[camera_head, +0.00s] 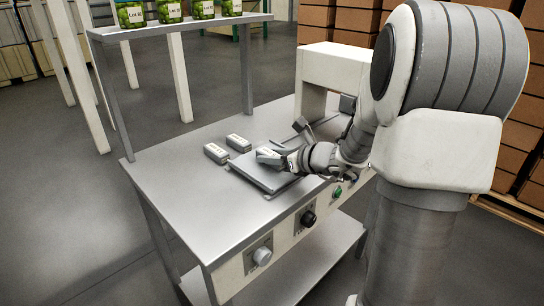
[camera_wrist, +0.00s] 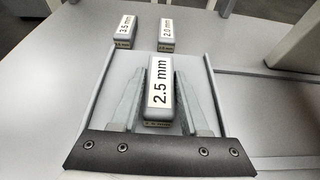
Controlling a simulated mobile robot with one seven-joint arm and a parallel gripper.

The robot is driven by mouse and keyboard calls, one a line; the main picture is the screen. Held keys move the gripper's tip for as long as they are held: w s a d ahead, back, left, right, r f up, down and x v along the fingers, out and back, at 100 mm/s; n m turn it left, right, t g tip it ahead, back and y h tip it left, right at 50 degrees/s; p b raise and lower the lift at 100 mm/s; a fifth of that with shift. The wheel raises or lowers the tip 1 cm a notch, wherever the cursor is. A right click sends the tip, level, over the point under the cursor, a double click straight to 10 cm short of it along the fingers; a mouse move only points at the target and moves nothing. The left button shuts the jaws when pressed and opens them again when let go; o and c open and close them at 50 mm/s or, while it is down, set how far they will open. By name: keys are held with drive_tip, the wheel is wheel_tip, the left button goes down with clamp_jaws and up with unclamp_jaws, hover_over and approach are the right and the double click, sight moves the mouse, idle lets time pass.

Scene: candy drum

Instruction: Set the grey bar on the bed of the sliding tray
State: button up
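A grey bar labelled 2.5 mm (camera_wrist: 158,90) stands between the two fingers of my gripper (camera_wrist: 163,88) in the wrist view, with a finger close against each side. In the head view the bar (camera_head: 268,156) is at the fingertips of my gripper (camera_head: 276,158), over the sliding tray (camera_head: 262,180). The tray's raised side rails show left (camera_wrist: 97,85) and right (camera_wrist: 211,85) of the bar in the wrist view. The bar lies between these rails, over the bed. I cannot tell whether its underside touches the bed.
Two more grey bars, labelled 3.5 mm (camera_wrist: 126,30) and 2.0 mm (camera_wrist: 166,35), rest on the metal table just beyond the tray. A white machine frame (camera_head: 335,68) stands at the table's back right. Jars sit on a shelf (camera_head: 180,25). The table's left side is clear.

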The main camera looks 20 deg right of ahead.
drive_tip(key=o, duration=0.3)
drive_tip(key=shift+r, duration=0.25)
drive_tip(key=p+v, duration=0.3)
drive_tip(key=v, duration=0.9)
drive_tip(key=shift+p, duration=0.4)
